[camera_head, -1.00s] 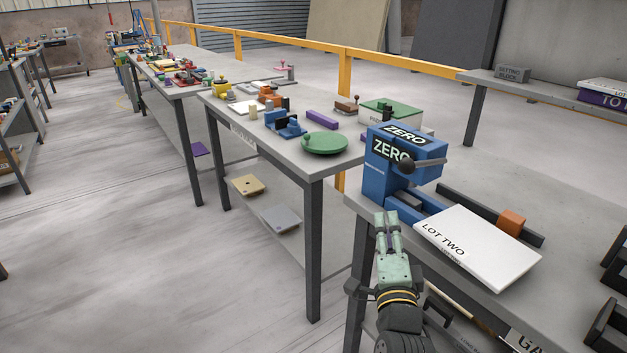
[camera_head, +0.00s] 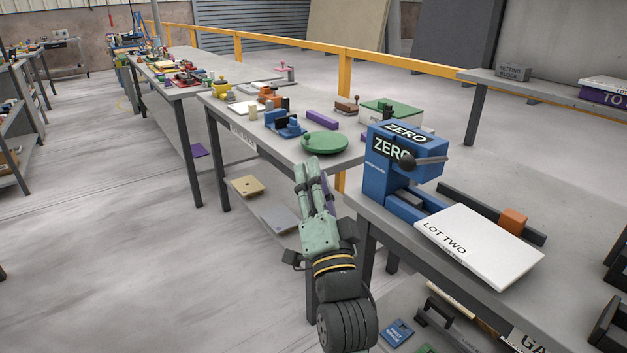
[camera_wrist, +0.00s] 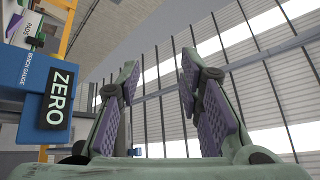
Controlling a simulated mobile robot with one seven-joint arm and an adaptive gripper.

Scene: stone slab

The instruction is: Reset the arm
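My gripper (camera_head: 310,163) is raised in the gap between the middle bench and the right bench, fingers pointing up in the head view. In the wrist view my gripper (camera_wrist: 159,68) has its two purple-padded fingers apart, with nothing between them. It is left of the blue bench gauge (camera_head: 375,180) marked ZERO and apart from it. The gauge also shows at the left of the wrist view (camera_wrist: 28,75). My arm hides part of the middle bench's near leg.
A white LOT TWO plate (camera_head: 480,245) lies on the right bench beside an orange block (camera_head: 513,221). The middle bench holds a green round plate (camera_head: 326,143) and a purple bar (camera_head: 322,119). Open floor (camera_head: 130,270) lies to the left.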

